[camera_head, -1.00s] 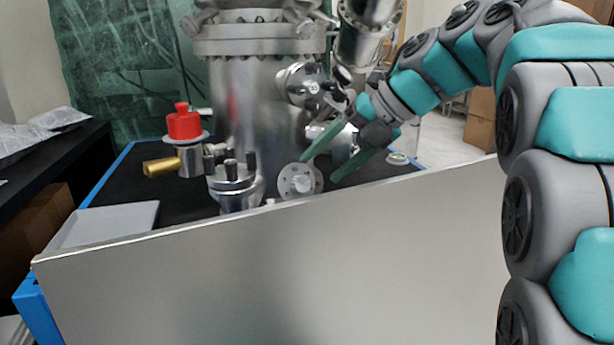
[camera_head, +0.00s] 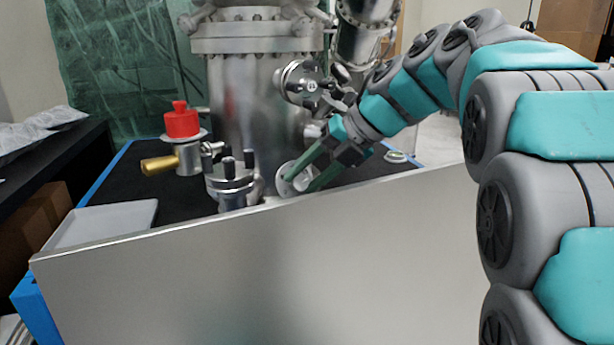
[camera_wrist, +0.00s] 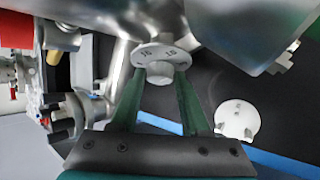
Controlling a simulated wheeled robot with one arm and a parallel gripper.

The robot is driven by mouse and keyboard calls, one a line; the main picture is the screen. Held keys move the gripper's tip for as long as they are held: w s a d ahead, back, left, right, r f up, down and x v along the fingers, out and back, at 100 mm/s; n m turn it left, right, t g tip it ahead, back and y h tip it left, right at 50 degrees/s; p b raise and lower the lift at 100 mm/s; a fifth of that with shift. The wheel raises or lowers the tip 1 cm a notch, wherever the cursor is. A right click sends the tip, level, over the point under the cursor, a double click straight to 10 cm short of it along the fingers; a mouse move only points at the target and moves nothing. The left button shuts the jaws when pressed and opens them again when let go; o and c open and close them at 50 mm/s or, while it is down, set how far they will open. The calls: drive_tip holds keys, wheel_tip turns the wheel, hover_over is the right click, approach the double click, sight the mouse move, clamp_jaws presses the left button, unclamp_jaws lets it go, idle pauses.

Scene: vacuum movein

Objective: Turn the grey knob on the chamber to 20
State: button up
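The grey knob (camera_wrist: 160,72) is a short round stub on a pale numbered dial (camera_wrist: 151,51) low on the steel chamber (camera_head: 243,110). In the wrist view the dial carries marks that look like 10 and 15; the exact setting is unclear. My gripper (camera_wrist: 160,80) is open, with one green finger on each side of the knob and a small gap seeming to remain on both sides. In the head view my gripper (camera_head: 298,182) reaches down to the dial from the right, and its fingers partly cover the knob.
A valve with a red cap (camera_head: 181,122) and brass end stands at left. A metal fitting with dark posts (camera_head: 230,180) is left of the dial. A white round piece (camera_wrist: 237,118) lies to the right in the wrist view. A steel panel (camera_head: 270,270) fills the front.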

clamp_jaws()
drive_tip(key=shift+d+f+m+y, duration=0.1)
drive_tip(key=shift+d+m+y, duration=0.05)
drive_tip(key=shift+m+y, duration=0.4)
drive_tip(key=shift+f+m+y, duration=0.15)
drive_tip(key=shift+m+y, duration=0.8)
drive_tip(key=shift+m, duration=0.1)
drive_tip(key=shift+o, duration=2.4)
unclamp_jaws()
drive_tip(key=shift+p, duration=0.3)
